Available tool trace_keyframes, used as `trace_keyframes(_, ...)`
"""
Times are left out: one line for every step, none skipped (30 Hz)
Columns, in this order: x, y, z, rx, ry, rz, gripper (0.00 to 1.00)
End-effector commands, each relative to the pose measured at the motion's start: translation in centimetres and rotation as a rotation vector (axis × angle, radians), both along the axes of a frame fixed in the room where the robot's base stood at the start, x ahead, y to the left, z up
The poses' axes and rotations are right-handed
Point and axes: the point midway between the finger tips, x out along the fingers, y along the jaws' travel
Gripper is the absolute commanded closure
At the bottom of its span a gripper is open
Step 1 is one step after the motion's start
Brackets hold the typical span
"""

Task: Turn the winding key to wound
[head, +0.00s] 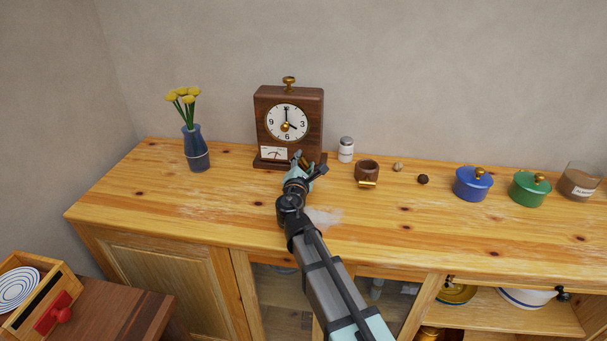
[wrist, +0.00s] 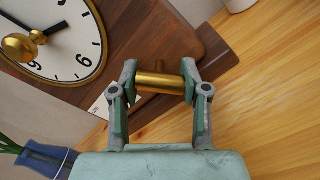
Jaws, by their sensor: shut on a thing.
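A wooden clock (head: 261,105) with a white dial stands near the back of the counter. A brass knob (head: 286,127) sits on its dial, and a small white gauge (head: 274,153) is at its lower left front. In the wrist view the brass winding key (wrist: 160,82) is a short crossbar on a stem at the clock's lower front. My gripper (wrist: 160,80) is shut on the crossbar, one finger at each end. In the head view my gripper (head: 303,164) is at the clock's lower right front and hides the key. The gauge's reading is too small to tell.
A vase of yellow flowers (head: 195,150) stands left of the clock. A white-bodied shaker (head: 346,152) and a wooden cup (head: 367,171) stand close on the right. A blue pot (head: 472,185) and a green pot (head: 528,190) are further right. The front left counter is clear.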

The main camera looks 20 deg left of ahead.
Motion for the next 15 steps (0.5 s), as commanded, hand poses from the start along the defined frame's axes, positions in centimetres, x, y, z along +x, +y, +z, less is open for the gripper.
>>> trace_keyframes(0.1, 0.05, -0.66, 0.047, 0.005, 0.0, 0.89)
trace_keyframes(0.1, 0.05, -0.69, 0.075, 0.011, 0.0, 0.89)
trace_keyframes(0.11, 0.06, -0.69, 0.113, 0.018, 0.001, 0.89)
trace_keyframes(0.11, 0.05, -0.65, 0.141, 0.023, 0.001, 0.89)
trace_keyframes(0.12, 0.06, -0.63, 0.168, 0.028, 0.001, 0.89)
trace_keyframes(0.12, 0.07, -0.65, 0.204, 0.036, 0.0, 0.89)
trace_keyframes(0.12, 0.06, -0.61, 0.23, 0.04, 0.001, 0.89)
trace_keyframes(0.12, 0.07, -0.57, 0.256, 0.045, 0.001, 0.89)
trace_keyframes(0.13, 0.07, -0.54, 0.289, 0.051, 0.001, 0.89)
trace_keyframes(0.13, 0.07, -0.54, 0.312, 0.056, 0.0, 0.89)
trace_keyframes(0.13, 0.08, -0.53, 0.335, 0.061, 0.001, 0.89)
trace_keyframes(0.13, 0.07, -0.45, 0.364, 0.065, 0.001, 0.89)
trace_keyframes(0.13, 0.07, -0.41, 0.386, 0.07, 0.0, 0.89)
trace_keyframes(0.13, 0.07, -0.41, 0.405, 0.074, 0.001, 0.89)
trace_keyframes(0.14, 0.06, -0.39, 0.429, 0.079, 0.001, 0.89)
